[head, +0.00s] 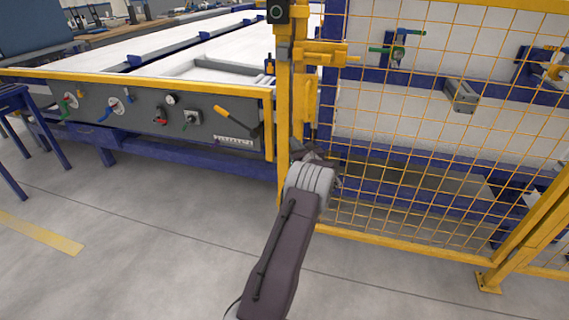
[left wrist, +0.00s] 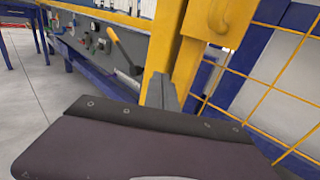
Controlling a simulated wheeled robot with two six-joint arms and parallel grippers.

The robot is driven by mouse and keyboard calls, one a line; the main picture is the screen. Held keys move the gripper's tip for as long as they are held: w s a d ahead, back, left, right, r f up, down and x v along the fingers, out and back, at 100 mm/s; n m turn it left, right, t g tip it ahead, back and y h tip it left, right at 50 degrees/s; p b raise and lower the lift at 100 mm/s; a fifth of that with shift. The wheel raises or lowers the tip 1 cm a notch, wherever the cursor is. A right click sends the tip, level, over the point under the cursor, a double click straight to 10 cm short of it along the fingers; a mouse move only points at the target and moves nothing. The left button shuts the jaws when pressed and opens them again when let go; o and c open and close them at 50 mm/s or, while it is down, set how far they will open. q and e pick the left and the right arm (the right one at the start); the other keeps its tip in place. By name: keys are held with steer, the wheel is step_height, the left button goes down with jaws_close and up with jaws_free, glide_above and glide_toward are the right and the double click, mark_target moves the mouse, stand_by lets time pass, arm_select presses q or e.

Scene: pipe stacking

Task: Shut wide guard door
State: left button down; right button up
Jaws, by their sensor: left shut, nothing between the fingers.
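The wide guard door (head: 430,150) is a yellow wire-mesh panel in a yellow frame, at the right of the head view. Its mesh also shows at the right of the left wrist view (left wrist: 273,95). A yellow post (head: 284,120) stands by its left edge, with a yellow latch (head: 318,53) high up. My left gripper (head: 316,158) is at the lower part of the post, beside the door's left edge, and mostly hidden behind my wrist. It is shut and empty. In the left wrist view its grey fingers (left wrist: 162,92) are in front of the yellow uprights. Whether they touch is unclear.
Left of the post is a blue-framed bench with a grey control panel (head: 190,118) bearing valves, a gauge and a yellow lever (head: 232,118). A yellow footed post (head: 489,283) stands on the floor at the right. The grey floor in front is clear.

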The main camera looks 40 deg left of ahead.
arm_select(q)
steer(key=s+d+p, duration=0.2)
steer(key=s+d, duration=0.2)
steer(key=s, duration=0.4)
steer(key=shift+s+d+f, duration=0.2)
steer(key=shift+s+d, duration=0.05)
steer(key=shift+d, duration=0.1)
